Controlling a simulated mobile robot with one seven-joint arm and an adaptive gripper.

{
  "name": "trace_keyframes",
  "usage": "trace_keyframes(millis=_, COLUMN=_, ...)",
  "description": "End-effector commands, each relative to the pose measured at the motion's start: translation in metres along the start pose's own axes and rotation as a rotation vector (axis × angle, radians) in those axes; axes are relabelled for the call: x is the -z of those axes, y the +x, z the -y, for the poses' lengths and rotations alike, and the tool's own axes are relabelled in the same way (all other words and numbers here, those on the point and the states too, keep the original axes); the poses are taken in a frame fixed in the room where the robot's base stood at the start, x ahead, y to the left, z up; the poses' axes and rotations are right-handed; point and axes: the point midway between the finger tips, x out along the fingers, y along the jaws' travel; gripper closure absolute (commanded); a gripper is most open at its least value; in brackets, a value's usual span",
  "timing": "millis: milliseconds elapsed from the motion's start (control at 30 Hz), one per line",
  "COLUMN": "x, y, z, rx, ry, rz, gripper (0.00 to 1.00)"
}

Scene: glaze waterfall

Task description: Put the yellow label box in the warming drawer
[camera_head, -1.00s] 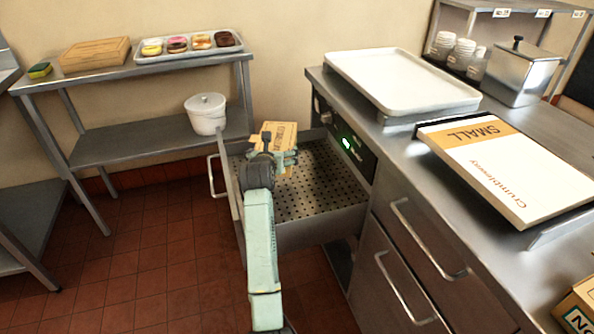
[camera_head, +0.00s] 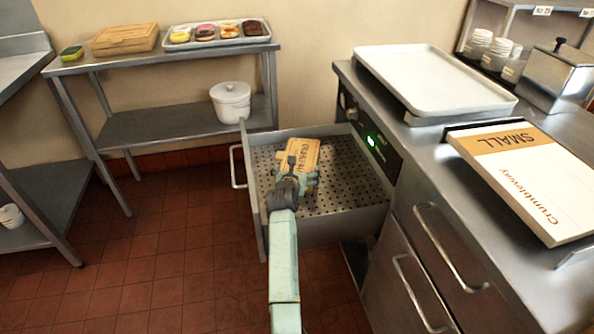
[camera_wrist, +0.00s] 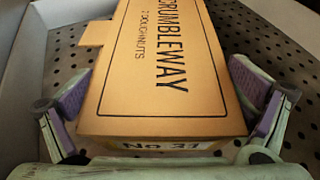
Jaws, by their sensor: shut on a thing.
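The orange-tan doughnut box (camera_head: 305,152) has dark lettering and a yellowish label strip with "No 31" on its near end, seen in the wrist view (camera_wrist: 165,143). My gripper (camera_head: 297,174) is shut on the box, with one finger on each side of it. The warming drawer (camera_head: 350,180) is pulled open, with a perforated metal floor. The box is inside the drawer's outline, over the floor. In the wrist view the perforated floor shows around the box. I cannot tell whether the box touches it. My gripper hides part of the box's near end.
The drawer's handle (camera_head: 236,167) is at its left end. A counter (camera_head: 425,150) with a white tray (camera_head: 435,80) and a large "SMALL" box (camera_head: 530,175) stands to the right. A shelf unit (camera_head: 150,130) with a white pot (camera_head: 231,101) stands behind left.

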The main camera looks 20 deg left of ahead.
Motion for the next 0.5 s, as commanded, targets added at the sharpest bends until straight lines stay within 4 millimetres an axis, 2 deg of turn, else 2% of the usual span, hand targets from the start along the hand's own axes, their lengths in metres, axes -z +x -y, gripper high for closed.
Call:
trace_keyframes(millis=267, x=0.0024, y=0.0010, z=0.0001, rx=0.000, ry=0.000, rz=0.000, gripper=0.30)
trace_keyframes(millis=300, x=0.0019, y=0.0009, z=0.0001, rx=0.000, ry=0.000, rz=0.000, gripper=0.00)
trace_keyframes(millis=500, x=0.0019, y=0.0008, z=0.0001, rx=0.000, ry=0.000, rz=0.000, gripper=0.00)
